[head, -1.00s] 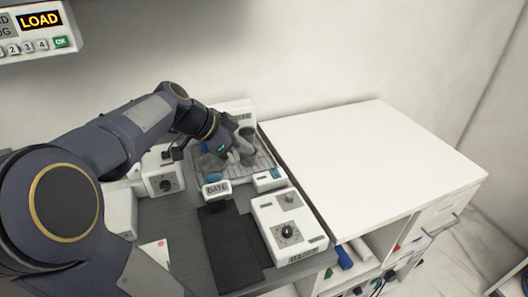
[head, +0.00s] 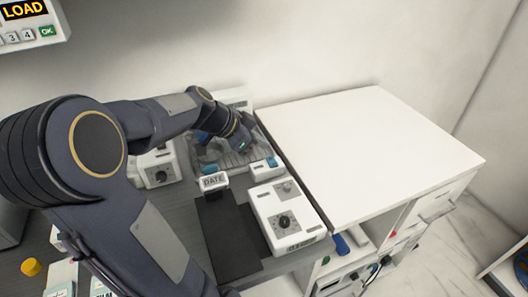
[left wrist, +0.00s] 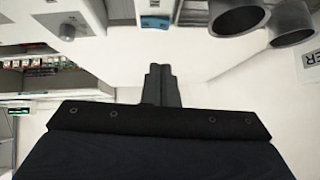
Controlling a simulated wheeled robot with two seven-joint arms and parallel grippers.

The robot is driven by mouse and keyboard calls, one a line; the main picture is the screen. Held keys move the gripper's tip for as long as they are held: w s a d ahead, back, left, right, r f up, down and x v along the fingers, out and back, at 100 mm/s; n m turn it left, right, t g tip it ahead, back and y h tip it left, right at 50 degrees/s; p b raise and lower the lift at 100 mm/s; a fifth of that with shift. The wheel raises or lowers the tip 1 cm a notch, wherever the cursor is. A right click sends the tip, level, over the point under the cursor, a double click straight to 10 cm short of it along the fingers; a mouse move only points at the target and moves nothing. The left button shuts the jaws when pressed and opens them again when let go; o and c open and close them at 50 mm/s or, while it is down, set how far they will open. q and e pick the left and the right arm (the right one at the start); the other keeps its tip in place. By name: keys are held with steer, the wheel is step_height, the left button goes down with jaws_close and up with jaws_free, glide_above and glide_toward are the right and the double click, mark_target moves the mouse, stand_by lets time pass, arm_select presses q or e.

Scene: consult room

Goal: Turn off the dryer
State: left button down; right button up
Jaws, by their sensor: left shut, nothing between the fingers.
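A white unit with a wire-like rack (head: 250,160) stands at the back of the grey counter, mostly behind my left arm. A white sign with the end letters "ER" (left wrist: 311,58) shows at the right edge of the left wrist view, beside grey round tubes (left wrist: 240,16); this appears to be part of the dryer. My left gripper (left wrist: 160,84) has its fingers together, with nothing between them. In the head view its wrist is over the rack unit and its fingertips are hidden. No switch shows clearly at the fingertips. My right gripper is not in view.
A white box with a black dial (head: 285,222) stands at the front right, and another dial box (head: 160,172) at the left. A "DATE" block (head: 213,182) stands by a black mat (head: 228,235). The white cabinet top (head: 365,155) is clear. A yellow cap (head: 31,267) is at lower left.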

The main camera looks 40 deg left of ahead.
mark_target(273, 158)
arm_select(q)
steer(key=f, duration=0.1)
steer(key=w+f, duration=0.1)
steer(key=f, duration=0.2)
steer(key=shift+w+d, duration=0.2)
steer(key=shift+w, duration=0.2)
steer(key=shift+a+f, duration=0.1)
steer(key=shift+f, duration=0.75)
